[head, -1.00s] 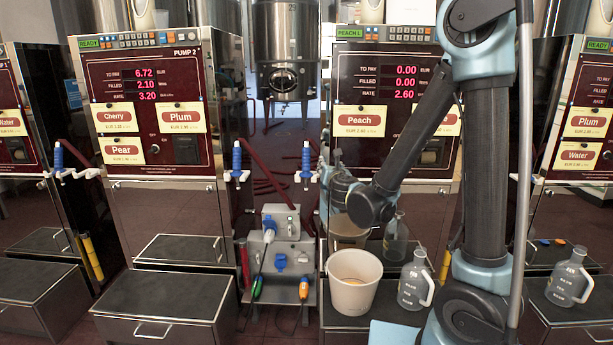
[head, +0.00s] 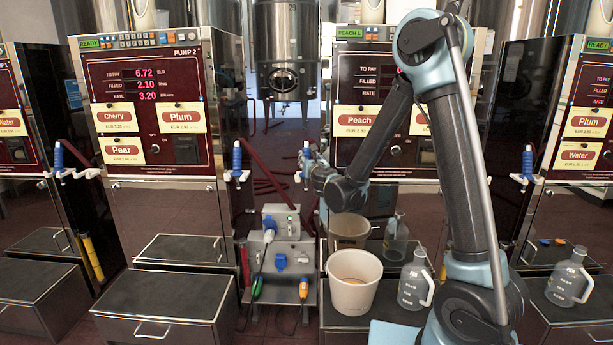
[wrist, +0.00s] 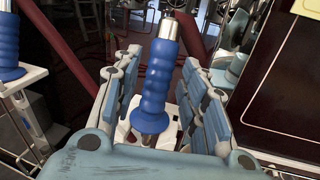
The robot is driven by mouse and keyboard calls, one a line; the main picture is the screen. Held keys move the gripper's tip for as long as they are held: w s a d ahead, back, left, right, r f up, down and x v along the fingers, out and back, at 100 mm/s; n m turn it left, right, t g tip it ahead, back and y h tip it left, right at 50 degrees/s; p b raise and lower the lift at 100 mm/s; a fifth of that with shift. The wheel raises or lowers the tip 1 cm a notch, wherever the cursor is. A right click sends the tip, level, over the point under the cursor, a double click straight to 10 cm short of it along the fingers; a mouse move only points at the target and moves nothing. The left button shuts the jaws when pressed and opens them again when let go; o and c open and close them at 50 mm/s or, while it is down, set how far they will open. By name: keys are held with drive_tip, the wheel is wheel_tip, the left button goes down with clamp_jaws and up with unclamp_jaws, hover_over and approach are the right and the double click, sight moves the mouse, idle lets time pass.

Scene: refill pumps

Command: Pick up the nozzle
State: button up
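The nozzle with a ribbed blue grip (head: 306,155) stands upright in its white holder on the left side of the Peach pump. In the wrist view the blue nozzle (wrist: 156,85) is between the two fingers, with its metal tip pointing up. My gripper (wrist: 161,62) is open, one finger on each side of the nozzle, with small gaps visible. In the head view my gripper (head: 318,172) is just right of the nozzle, partly hidden by my wrist.
Another blue nozzle (head: 237,160) hangs on Pump 2, and one (wrist: 10,58) shows at the left in the wrist view. A white bucket (head: 353,300) and a glass jug (head: 411,290) stand below my arm. The Peach pump panel (head: 345,90) is close behind my arm.

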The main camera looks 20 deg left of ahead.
sight(307, 156)
drive_tip(key=shift+x, duration=3.05)
drive_tip(key=shift+d+f, duration=0.1)
drive_tip(key=shift+d, duration=0.1)
clamp_jaws()
